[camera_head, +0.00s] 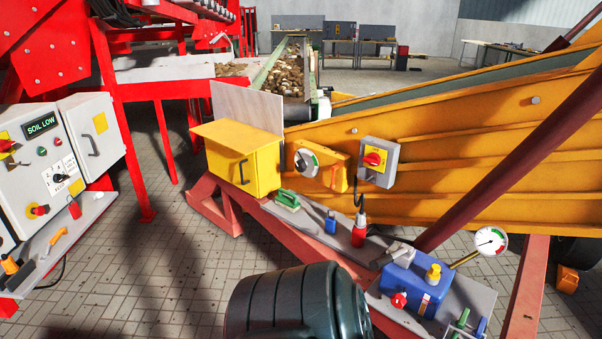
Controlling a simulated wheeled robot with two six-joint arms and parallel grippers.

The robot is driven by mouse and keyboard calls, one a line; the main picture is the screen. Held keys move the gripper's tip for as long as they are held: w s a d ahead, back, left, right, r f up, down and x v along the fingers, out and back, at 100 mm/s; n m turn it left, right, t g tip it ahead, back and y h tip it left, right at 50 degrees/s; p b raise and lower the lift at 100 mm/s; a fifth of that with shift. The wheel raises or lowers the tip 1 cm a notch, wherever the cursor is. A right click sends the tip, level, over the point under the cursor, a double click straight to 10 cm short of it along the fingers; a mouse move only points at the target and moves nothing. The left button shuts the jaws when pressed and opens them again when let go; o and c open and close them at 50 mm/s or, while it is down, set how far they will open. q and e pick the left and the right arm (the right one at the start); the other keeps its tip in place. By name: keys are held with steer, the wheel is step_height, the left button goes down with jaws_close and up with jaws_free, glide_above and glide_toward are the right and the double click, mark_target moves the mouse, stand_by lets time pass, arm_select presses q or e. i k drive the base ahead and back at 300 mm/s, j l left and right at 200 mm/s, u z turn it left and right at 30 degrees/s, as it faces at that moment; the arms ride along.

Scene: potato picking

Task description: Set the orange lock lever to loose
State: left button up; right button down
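Neither of my grippers shows in the head view, and nothing is seen touching these parts.
A yellow box (243,158) stands left of the dial; a grey switch box (378,161) with a red knob is to its right.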

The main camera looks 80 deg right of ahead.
mark_target(335, 167)
steer(key=z, duration=3)
steer(key=i+j, duration=0.25)
